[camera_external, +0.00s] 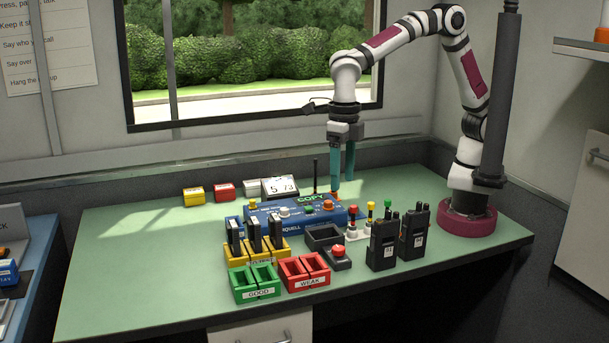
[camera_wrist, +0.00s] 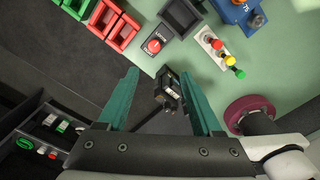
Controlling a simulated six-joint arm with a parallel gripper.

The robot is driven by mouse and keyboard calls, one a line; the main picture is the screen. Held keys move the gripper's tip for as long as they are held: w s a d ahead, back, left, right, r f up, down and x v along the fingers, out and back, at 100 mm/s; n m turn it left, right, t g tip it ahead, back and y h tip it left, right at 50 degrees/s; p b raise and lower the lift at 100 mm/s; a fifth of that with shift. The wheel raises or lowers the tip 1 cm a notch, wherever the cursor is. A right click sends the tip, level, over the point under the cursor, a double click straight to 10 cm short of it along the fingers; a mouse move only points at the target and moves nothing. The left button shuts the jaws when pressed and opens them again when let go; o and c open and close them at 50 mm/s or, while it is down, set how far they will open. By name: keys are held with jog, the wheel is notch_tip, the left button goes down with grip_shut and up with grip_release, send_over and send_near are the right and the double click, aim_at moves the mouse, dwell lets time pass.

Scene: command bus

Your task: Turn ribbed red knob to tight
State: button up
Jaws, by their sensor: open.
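A red knob (camera_external: 338,249) sits on a small dark box (camera_external: 341,263) near the front of the bench. It also shows in the wrist view (camera_wrist: 154,46), beside white lettering too small to read surely. Its ribs and setting cannot be made out. My gripper (camera_external: 342,187) hangs above the bench, pointing down, with teal fingers apart and empty. In the wrist view the gripper (camera_wrist: 160,73) has a black radio (camera_wrist: 168,90) showing between its fingers, below them. The knob lies just beyond the fingertips in that picture, apart from them.
Two black radios (camera_external: 384,245) stand right of the knob. Red, yellow and green knobs (camera_wrist: 217,44) stand on a white strip nearby. A blue unit (camera_external: 275,216) lies behind, with green (camera_external: 252,285) and red trays (camera_external: 302,276) left. The bench (camera_external: 130,270) is clear at left.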

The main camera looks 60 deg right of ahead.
aim_at(339, 247)
jog(key=shift+n, duration=0.8)
jog(key=f, duration=0.5)
jog(key=a+f, duration=0.1)
jog(key=f, duration=1)
jog(key=shift+s+a+f, duration=0.15)
jog(key=shift+a+f, duration=0.05)
grip_shut()
